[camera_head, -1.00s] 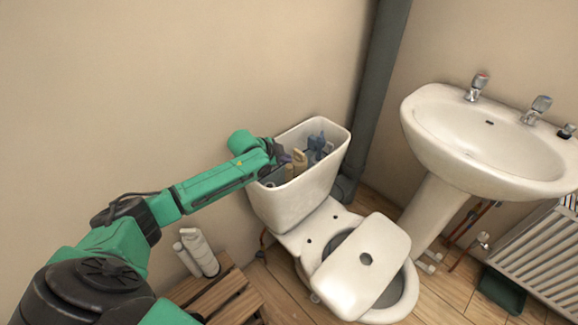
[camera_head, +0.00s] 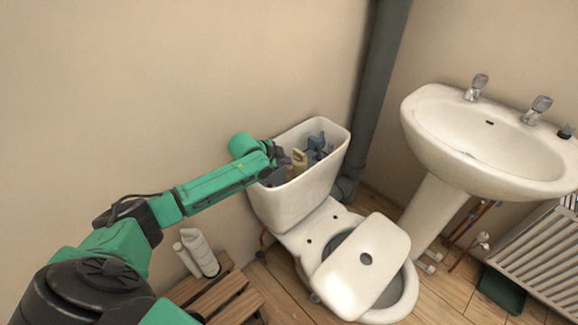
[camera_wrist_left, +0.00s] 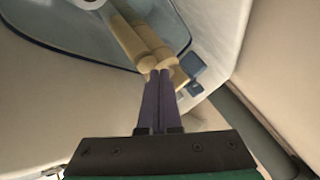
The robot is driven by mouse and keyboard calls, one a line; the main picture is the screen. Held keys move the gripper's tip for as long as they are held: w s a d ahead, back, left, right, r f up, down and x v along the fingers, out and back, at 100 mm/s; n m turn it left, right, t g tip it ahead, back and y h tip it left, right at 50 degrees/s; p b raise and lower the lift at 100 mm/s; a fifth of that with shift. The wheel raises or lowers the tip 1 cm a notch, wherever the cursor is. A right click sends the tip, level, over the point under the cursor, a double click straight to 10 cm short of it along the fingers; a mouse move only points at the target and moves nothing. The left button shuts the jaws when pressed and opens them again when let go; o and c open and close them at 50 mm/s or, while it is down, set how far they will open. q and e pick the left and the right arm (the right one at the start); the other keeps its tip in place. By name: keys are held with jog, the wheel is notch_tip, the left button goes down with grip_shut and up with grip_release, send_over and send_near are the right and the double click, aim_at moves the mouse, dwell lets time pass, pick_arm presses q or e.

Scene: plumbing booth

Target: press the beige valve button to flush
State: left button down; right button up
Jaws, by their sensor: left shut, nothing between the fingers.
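The beige valve (camera_head: 299,160) stands inside the open toilet cistern (camera_head: 291,204). In the left wrist view the beige valve (camera_wrist_left: 143,44) lies just beyond my fingertips. My left gripper (camera_wrist_left: 159,75) is shut and empty, its two dark fingers side by side. The fingertips overlap the near end of the valve in that view; I cannot tell whether they touch it. In the head view my left gripper (camera_head: 283,160) is small and partly hidden at the left side of the cistern opening. My right gripper is not in view.
A blue-grey fitting (camera_head: 318,146) stands in the cistern right of the valve. The cistern lid (camera_head: 361,268) lies across the toilet bowl. A washbasin (camera_head: 487,135) stands at the right and a dark pipe (camera_head: 375,95) runs behind. White rolls (camera_head: 197,252) stand by a wooden slatted surface (camera_head: 222,296).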

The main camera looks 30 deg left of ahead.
aim_at(286, 169)
pick_arm(q)
jog(key=shift+f, duration=0.6)
dwell(0.6)
jog(key=shift+r, duration=0.1)
jog(key=shift+r+p, duration=0.9)
notch_tip(286, 169, up, 5)
jog(key=p, duration=0.5)
dwell(0.6)
